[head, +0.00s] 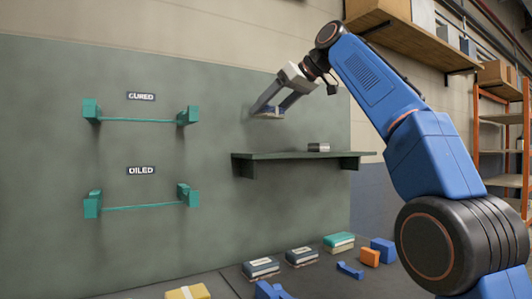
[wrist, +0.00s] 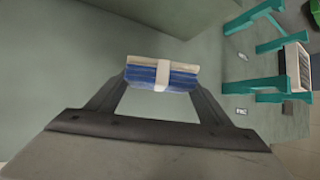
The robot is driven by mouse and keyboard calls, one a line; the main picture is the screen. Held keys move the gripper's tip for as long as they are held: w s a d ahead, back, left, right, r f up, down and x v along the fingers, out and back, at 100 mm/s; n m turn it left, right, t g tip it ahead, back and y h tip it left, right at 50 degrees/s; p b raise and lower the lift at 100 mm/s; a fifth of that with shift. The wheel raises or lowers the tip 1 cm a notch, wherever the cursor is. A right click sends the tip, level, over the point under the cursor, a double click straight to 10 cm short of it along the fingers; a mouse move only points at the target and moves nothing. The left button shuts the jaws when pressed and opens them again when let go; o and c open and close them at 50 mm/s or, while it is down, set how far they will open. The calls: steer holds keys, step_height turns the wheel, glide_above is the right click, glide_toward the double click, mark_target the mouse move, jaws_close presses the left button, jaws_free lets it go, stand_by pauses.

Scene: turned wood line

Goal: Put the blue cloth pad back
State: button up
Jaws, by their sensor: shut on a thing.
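The blue cloth pad (wrist: 162,76) is folded, with a beige layer and a white band around its middle. My gripper (wrist: 160,88) is shut on it, one finger at each end. In the head view my gripper (head: 270,108) holds the pad (head: 267,115) in the air in front of the green wall panel, above and left of the dark green shelf (head: 285,156). The pad is small there and partly hidden by the fingers.
A small metallic block (head: 318,147) stands on the shelf. Teal brackets with bars, marked CURED (head: 150,120) and OILED (head: 150,206), are on the panel at left. Several blocks, including a teal-topped one (head: 338,241) and an orange one (head: 370,257), lie on the surface below.

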steer(key=shift+f, duration=4.95)
steer(key=o, duration=1.1)
steer(key=shift+f, duration=0.15)
steer(key=shift+c, duration=0.2)
steer(key=shift+d+r, duration=0.1)
steer(key=shift+r, duration=0.15)
steer(key=v, duration=1.1)
steer(key=shift+s+d+r, duration=0.2)
steer(key=shift+s+r, duration=0.05)
